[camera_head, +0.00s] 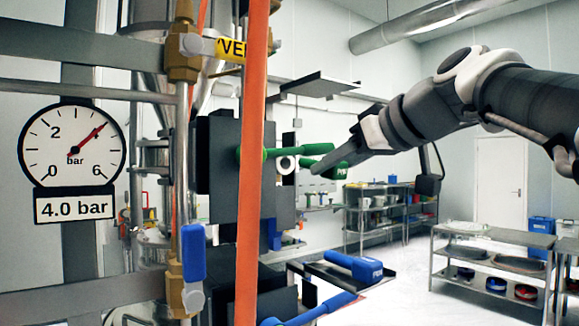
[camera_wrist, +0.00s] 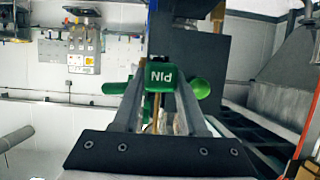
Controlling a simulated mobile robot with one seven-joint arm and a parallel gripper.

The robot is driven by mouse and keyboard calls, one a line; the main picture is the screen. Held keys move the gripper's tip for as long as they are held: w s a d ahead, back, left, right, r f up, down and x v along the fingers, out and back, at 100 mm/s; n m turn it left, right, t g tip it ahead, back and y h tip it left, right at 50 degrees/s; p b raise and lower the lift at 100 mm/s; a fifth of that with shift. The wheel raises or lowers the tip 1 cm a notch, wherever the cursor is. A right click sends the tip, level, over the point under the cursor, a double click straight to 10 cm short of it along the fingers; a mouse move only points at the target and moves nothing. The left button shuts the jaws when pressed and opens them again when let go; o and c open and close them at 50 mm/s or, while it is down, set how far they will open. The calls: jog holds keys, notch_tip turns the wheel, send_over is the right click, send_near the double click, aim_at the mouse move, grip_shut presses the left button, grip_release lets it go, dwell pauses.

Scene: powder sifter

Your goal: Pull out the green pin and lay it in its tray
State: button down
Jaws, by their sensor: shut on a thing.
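The green pin (camera_head: 338,172) has a block-shaped head, and its label reads PIN upside down in the wrist view (camera_wrist: 160,77). My gripper (camera_head: 330,164) is shut on this head, with a finger on each side. The dark housing (camera_head: 217,150) is left of the pin, with a pale ring (camera_head: 286,165) on its right side. A green lever (camera_head: 300,150) runs beside the pin and crosses behind it in the wrist view (camera_wrist: 200,88). I cannot tell how far the pin's shank sits in the ring. A dark tray (camera_head: 322,86) is above; which tray is the green pin's is unclear.
An orange upright (camera_head: 253,120) stands in front of the housing. Below, a blue pin (camera_head: 353,266) lies on a lower tray (camera_head: 384,279), near a blue lever (camera_head: 312,310). A gauge (camera_head: 73,150) reads 4.0 bar. Free air lies right of the housing, below my arm.

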jog(key=shift+s+d, duration=0.1)
dwell(0.3)
jog(key=shift+s+d+b, duration=0.35)
jog(key=shift+s+d, duration=0.15)
jog(key=shift+s, duration=0.3)
jog(key=shift+s+d+b, duration=0.3)
jog(key=shift+s+d, duration=0.25)
jog(key=shift+s, duration=0.25)
jog(key=shift+s+d+b, duration=0.35)
jog(key=shift+s+d, duration=0.15)
jog(key=shift+s, duration=0.3)
jog(key=d+r+m+h+p, duration=0.1)
jog(key=d+r+p, duration=0.3)
jog(key=r+p, duration=0.25)
jog(key=d+r+m+h+p, duration=0.1)
jog(key=d+r+h+p, duration=0.1)
jog(key=d+r+p, duration=0.35)
jog(key=s+a+r+n+g+y+p, duration=0.1)
jog(key=s+a+r+n+y+p, duration=0.15)
jog(key=s+a+r, duration=0.35)
jog(key=p, duration=0.2)
send_over(318, 88)
jog(key=s+d, duration=0.2)
jog(key=shift+w+d+f+m, duration=0.1)
jog(key=shift+w+f+m, duration=0.05)
jog(key=shift+f+m, duration=0.1)
jog(key=shift+f+b, duration=0.7)
jog(key=shift+f+b, duration=0.3)
jog(key=shift+f, duration=0.1)
